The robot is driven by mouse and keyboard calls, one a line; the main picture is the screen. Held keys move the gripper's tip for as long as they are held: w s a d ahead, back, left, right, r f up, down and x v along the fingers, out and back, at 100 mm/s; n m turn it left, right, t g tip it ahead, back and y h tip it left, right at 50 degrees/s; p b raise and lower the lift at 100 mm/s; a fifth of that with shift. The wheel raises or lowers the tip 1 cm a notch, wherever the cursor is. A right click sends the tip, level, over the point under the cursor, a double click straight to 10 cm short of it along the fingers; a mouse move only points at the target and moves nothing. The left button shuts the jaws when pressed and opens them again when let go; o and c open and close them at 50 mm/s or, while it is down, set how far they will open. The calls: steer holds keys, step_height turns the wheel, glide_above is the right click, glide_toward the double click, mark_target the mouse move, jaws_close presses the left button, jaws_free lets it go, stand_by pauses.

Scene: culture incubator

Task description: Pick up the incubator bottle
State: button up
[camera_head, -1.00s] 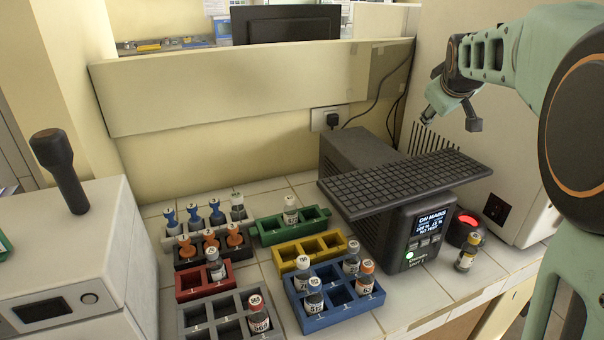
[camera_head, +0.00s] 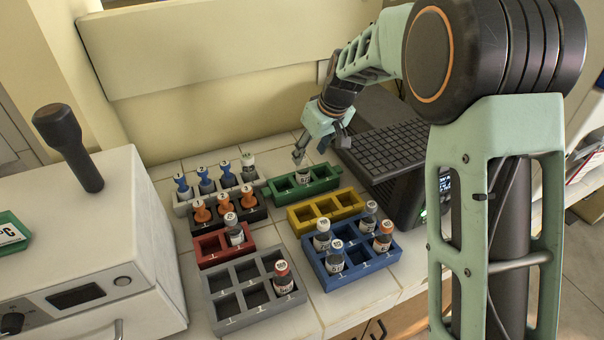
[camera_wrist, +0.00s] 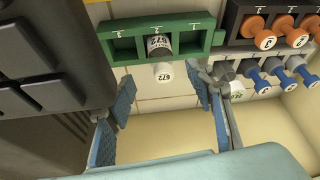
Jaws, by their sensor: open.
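A small bottle with a white cap (camera_head: 304,172) stands in the middle compartment of the green rack (camera_head: 283,188). The wrist view shows this bottle (camera_wrist: 160,48) with 672 on its cap and label, in the green rack (camera_wrist: 124,48). My gripper (camera_head: 300,152) is just above and behind the rack in the head view. It is open and empty, and its two blue-padded fingers (camera_wrist: 163,92) lie either side of the bottle's line in the wrist view. Whether a finger touches anything cannot be told. No label names any bottle as the incubator bottle.
A blue rack (camera_head: 352,258) holds several bottles. A red rack (camera_head: 211,262) and a grey rack (camera_head: 238,325) hold one each. The yellow rack (camera_head: 326,211) is empty. Blue and orange stoppered pieces stand at left.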

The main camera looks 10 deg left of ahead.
mark_target(304, 158)
steer(key=shift+a+p+x, duration=0.2)
steer(key=shift+p+x, duration=0.05)
steer(key=shift+x, duration=1.25)
steer(key=shift+a+p+x, duration=0.2)
steer(key=shift+p+x, duration=0.05)
steer(key=shift+x, duration=1.25)
steer(key=shift+w+r, duration=0.2)
jaws_close()
steer(key=shift+r, duration=0.1)
